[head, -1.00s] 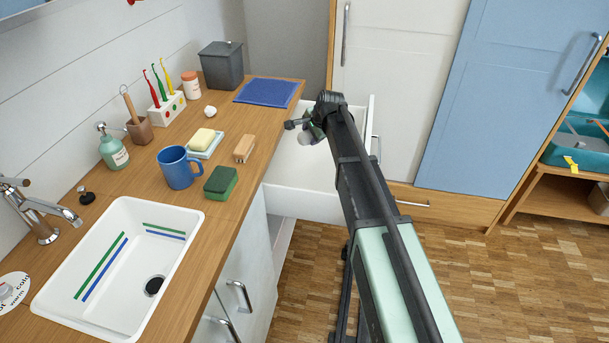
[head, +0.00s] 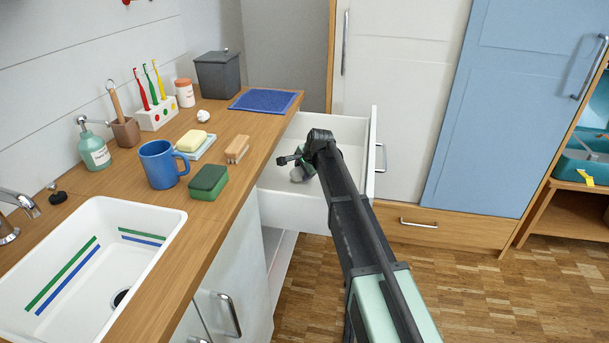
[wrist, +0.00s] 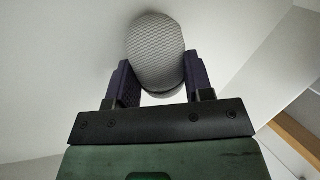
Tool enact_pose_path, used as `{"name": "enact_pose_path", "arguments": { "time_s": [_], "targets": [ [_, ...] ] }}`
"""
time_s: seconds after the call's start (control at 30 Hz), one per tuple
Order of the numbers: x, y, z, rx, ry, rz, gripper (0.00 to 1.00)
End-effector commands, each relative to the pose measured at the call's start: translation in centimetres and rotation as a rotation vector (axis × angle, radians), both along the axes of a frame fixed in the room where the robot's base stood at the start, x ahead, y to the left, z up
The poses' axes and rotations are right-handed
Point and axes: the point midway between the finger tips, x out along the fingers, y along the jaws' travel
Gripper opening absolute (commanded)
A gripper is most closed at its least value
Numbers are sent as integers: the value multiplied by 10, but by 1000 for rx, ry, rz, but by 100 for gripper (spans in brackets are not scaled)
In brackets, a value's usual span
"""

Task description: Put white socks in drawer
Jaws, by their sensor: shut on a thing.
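A whitish, finely textured rolled sock (wrist: 155,50) is held between the two dark fingers of my gripper (wrist: 160,85) in the wrist view. In the head view the sock (head: 297,174) shows small and greyish below my gripper (head: 300,163), over the inside of the open white drawer (head: 295,211). I cannot tell whether the sock touches the drawer floor. A second small white rolled thing, likely a sock (head: 203,116), lies on the wooden counter. My arm hides part of the drawer.
The counter (head: 228,128) carries a blue cloth (head: 264,100), a dark bin (head: 218,75), a brush (head: 237,149), a soap dish (head: 195,145), a green sponge (head: 208,182) and a blue mug (head: 162,165). The drawer front with its handle (head: 380,157) stands near white cabinet doors.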

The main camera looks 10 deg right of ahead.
Motion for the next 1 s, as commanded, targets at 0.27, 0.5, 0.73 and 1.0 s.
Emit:
{"name": "enact_pose_path", "arguments": {
  "time_s": [0.27,0.5,0.73,1.0],
  "targets": [
    [-2,-1,-7,0,0,-1,24],
    [-2,-1,-8,0,0,-1,58],
    [-2,-1,-5,0,0,-1,58],
    [-24,-10,46,0,0,-2,58]
  ]
}}
